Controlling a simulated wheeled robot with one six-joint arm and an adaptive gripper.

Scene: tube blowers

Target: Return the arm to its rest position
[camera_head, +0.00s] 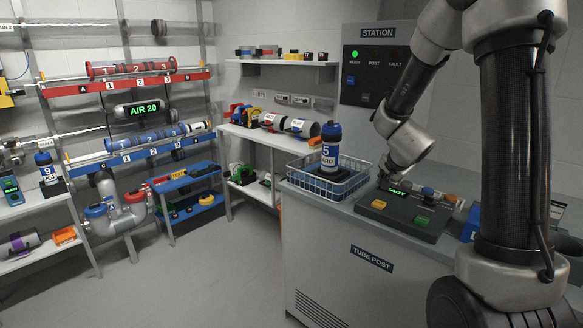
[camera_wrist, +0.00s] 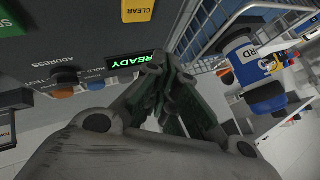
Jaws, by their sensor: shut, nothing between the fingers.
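My arm (camera_head: 512,130) rises at the right of the head view, bends at the top and reaches down to the counter. Its wrist (camera_head: 408,146) hangs just above the control panel, and my gripper is hardly visible there. In the wrist view my gripper (camera_wrist: 160,68) is shut and empty, its fingers meeting beside the green READY display (camera_wrist: 138,60). The control panel (camera_head: 404,212) has a yellow button, a green button and a lit display. I cannot tell whether the fingers touch it.
A wire basket (camera_head: 296,180) holding a blue-capped carrier (camera_head: 330,158) stands left of the panel, close to my gripper. Behind is a station board (camera_head: 372,62) with a green light. Shelves with tubes line the left wall. The floor (camera_head: 190,285) is clear.

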